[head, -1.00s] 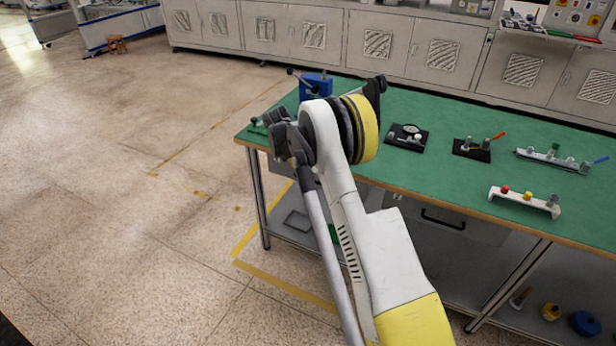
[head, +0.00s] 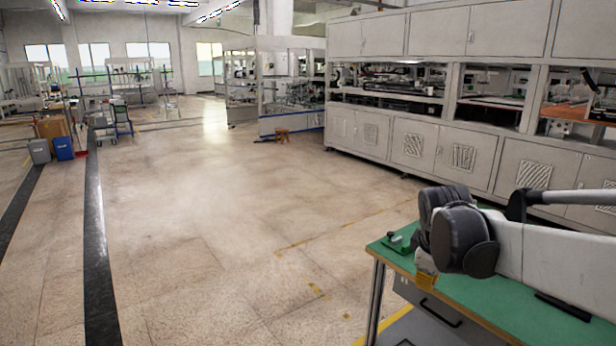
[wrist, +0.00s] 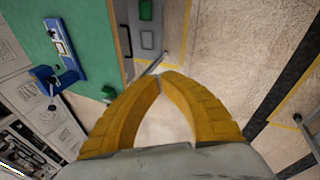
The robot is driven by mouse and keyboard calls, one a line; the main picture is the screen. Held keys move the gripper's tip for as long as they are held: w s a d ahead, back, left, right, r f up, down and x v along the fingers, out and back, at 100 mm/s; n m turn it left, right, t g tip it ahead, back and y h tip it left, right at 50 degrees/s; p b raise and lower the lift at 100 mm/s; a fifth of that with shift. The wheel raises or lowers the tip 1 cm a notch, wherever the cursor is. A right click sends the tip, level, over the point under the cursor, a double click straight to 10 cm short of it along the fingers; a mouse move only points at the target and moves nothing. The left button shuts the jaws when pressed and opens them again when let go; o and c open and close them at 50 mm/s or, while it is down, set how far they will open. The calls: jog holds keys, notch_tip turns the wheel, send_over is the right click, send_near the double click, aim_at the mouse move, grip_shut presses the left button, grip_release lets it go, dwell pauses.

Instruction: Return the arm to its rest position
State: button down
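My arm comes in from the right in the head view, over the green-topped table (head: 535,318). Its dark wrist joints hang near the table's left end. A yellow part of my gripper (head: 426,275) shows below them, and the rest is hidden behind the arm. In the wrist view both yellow fingers of my gripper (wrist: 160,77) curve together and meet at the tips. Nothing is held between them. The green table top lies to the left of the fingers there, with bare floor behind and right of them.
A small green fixture (head: 400,242) sits at the table's left corner. A blue clamp-like device (wrist: 45,78) and a blue fixture (wrist: 66,50) stand on the table in the wrist view. Grey cabinets (head: 435,152) line the back. The floor left of the table is wide and clear.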

jog(key=s+a+m+t+y, duration=0.1)
jog(key=s+a+m, duration=0.3)
jog(key=s, duration=0.7)
jog(key=s+a+f+m+t+y, duration=0.1)
jog(key=s+m, duration=0.4)
jog(key=s, duration=0.6)
jog(key=a+t, duration=0.1)
jog(key=a, duration=0.1)
jog(key=shift+a+f+m, duration=0.3)
jog(key=shift+a+m, duration=0.1)
